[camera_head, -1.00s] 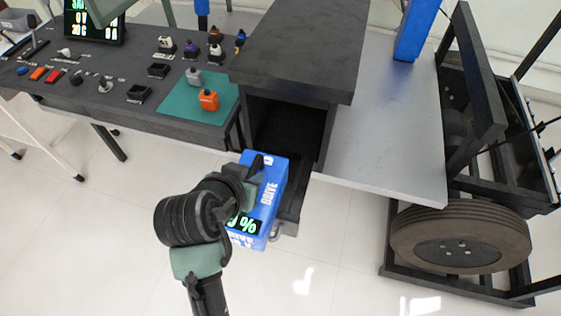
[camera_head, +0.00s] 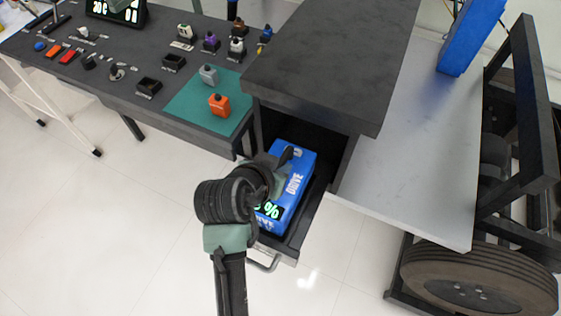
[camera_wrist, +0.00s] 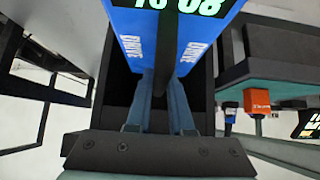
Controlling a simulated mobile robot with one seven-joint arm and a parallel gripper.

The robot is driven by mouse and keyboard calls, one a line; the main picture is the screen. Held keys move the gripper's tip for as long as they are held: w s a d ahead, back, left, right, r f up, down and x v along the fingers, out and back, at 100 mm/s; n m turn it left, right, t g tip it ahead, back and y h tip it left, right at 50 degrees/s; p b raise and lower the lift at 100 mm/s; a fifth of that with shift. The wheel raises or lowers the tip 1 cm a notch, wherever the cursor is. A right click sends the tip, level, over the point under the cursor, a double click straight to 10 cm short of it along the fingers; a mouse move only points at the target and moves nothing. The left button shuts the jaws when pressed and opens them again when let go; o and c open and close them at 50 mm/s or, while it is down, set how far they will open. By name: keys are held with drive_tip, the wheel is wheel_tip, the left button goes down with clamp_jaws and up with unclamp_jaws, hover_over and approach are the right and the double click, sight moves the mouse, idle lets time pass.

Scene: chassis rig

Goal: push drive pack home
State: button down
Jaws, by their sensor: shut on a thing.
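The blue drive pack (camera_head: 294,190), with "DRIVE" lettering and a lit green percent display, sits over the pulled-out dark tray (camera_head: 312,212) below the dark cabinet top (camera_head: 330,60). Its far end is under the cabinet's opening. Whether the pack touches the tray floor is hard to tell.
A dark bench (camera_head: 120,60) at left carries knobs, sockets and a green mat (camera_head: 190,100) with an orange block (camera_head: 219,104). A grey sloping panel (camera_head: 410,150) and a wheeled chassis frame (camera_head: 480,275) stand at right. The floor in front is clear.

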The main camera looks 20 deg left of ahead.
drive_tip(key=shift+w+f+b, duration=0.15)
drive_tip(key=shift+f+b, duration=0.25)
drive_tip(key=shift+f, duration=2)
drive_tip(key=c, duration=1.1)
unclamp_jaws()
drive_tip(key=shift+f, duration=0.25)
drive_tip(key=o, duration=0.3)
drive_tip(key=shift+r, duration=0.15)
